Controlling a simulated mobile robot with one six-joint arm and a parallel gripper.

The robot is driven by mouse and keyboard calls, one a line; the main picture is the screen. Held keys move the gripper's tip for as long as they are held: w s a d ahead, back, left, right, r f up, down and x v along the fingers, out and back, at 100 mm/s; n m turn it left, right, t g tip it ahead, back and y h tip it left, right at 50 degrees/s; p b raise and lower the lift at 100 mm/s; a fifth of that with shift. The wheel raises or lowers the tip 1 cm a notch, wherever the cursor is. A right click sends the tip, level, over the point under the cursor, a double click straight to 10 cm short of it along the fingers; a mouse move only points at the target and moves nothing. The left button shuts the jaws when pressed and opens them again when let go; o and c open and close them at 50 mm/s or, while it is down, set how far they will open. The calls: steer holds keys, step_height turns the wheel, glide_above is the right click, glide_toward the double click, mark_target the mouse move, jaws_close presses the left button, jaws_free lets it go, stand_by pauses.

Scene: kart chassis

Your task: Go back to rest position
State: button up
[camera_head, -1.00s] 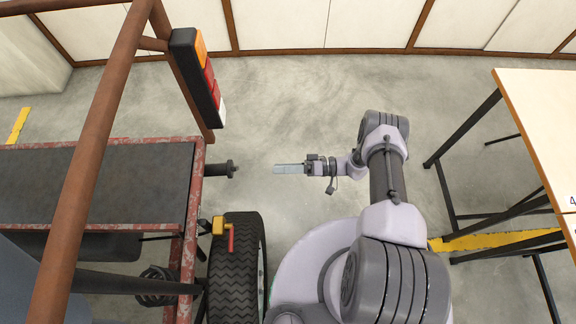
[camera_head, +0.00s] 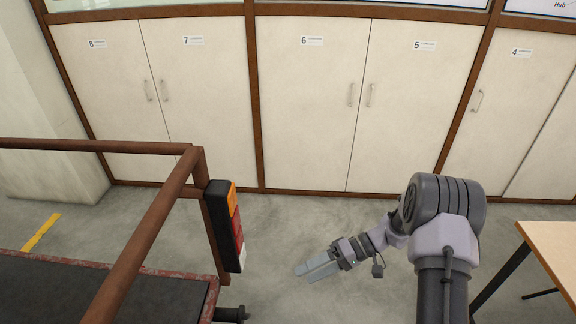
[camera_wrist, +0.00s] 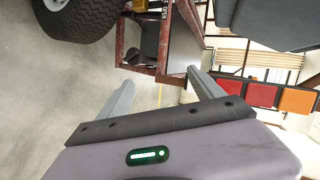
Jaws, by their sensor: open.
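My gripper (camera_head: 318,270) is at the end of my arm, low in the middle of the head view, over the grey floor. It points left, toward the rear of the kart chassis (camera_head: 150,272). In the wrist view its two fingers (camera_wrist: 160,92) stand wide apart with nothing between them. The chassis shows beyond the fingers in the wrist view, with a tyre (camera_wrist: 80,14) at the top left. The fingers touch nothing that I can see.
A tail light (camera_head: 226,225) stands on the chassis's brown frame, left of my gripper. White numbered cabinets (camera_head: 310,100) line the back wall. A table (camera_head: 552,250) is at the right. Bare floor lies between chassis and table.

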steer(key=s+r+m+h, duration=0.1)
steer(key=s+r+h, duration=0.25)
steer(key=r, duration=0.85)
steer(key=s+d+r+m+t+h, duration=0.1)
steer(key=s+r+m+t+h, duration=0.2)
steer(key=s+r, duration=0.4)
steer(key=s+d+r+m+t+h, duration=0.2)
steer(key=s+r+m+t+h, duration=0.2)
steer(key=s+r, duration=0.3)
steer(key=s+m+t, duration=0.1)
steer(key=s, duration=0.2)
steer(key=shift+d+r+t, duration=0.3)
